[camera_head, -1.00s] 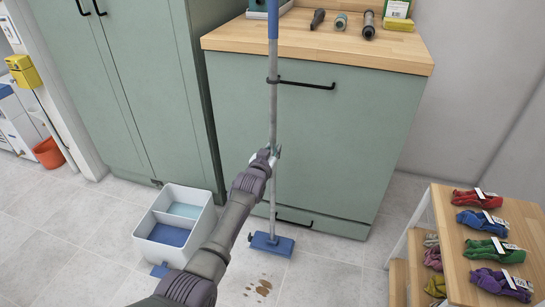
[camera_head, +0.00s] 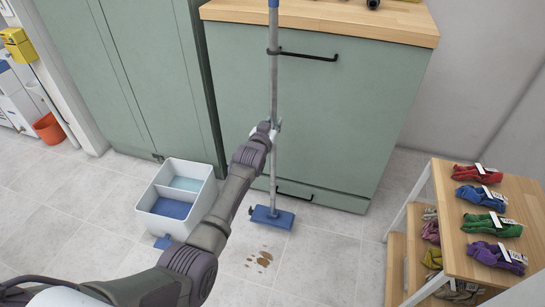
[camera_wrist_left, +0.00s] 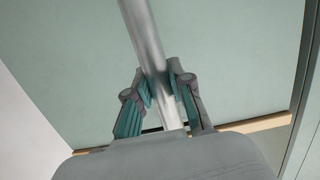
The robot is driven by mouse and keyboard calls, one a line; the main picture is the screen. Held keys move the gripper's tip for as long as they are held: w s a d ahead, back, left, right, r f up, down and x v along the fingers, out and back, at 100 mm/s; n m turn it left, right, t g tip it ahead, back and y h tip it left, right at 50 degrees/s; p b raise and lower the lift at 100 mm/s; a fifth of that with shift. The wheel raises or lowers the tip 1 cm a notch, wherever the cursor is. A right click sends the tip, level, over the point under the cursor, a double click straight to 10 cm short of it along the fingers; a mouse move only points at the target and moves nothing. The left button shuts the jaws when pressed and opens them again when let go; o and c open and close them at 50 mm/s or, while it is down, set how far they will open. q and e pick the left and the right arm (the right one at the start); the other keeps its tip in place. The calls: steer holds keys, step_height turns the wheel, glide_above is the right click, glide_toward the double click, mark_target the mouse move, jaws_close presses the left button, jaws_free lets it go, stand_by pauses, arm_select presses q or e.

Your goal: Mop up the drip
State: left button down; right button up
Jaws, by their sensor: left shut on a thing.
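A mop with a grey pole (camera_head: 273,85) and a flat blue head (camera_head: 272,217) stands nearly upright in front of the green cabinet. Its head rests on the floor. My left gripper (camera_head: 271,129) is shut on the pole at about mid-height. In the left wrist view the fingers (camera_wrist_left: 160,92) close on both sides of the pole (camera_wrist_left: 146,40). Brown drip spots (camera_head: 264,259) lie on the floor just in front of the mop head, apart from it. My right gripper is not in view.
A white bucket (camera_head: 152,190) with two compartments, blue and pale, stands left of my left arm. A wooden stepped stand (camera_head: 453,240) with several coloured glove bundles is at the right. The green cabinet (camera_head: 340,120) is right behind the mop. Tiled floor around the spots is clear.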

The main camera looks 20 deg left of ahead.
arm_select(q)
steer(key=s+r, duration=0.3)
steer(key=s, duration=0.5)
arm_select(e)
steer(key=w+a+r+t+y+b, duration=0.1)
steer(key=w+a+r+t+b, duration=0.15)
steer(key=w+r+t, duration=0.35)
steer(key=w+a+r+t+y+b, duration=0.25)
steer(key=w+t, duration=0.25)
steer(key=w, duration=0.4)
arm_select(q)
step_height(320, 180, down, 9)
steer(key=b, duration=0.4)
steer(key=shift+a, duration=0.15)
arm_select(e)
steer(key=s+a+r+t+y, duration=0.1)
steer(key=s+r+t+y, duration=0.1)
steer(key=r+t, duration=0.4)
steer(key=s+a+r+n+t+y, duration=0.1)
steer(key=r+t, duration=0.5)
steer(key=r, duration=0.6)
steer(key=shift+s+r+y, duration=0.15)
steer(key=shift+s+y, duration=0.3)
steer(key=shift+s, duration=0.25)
arm_select(q)
steer(key=shift+s+r, duration=0.1)
steer(key=shift+r, duration=0.05)
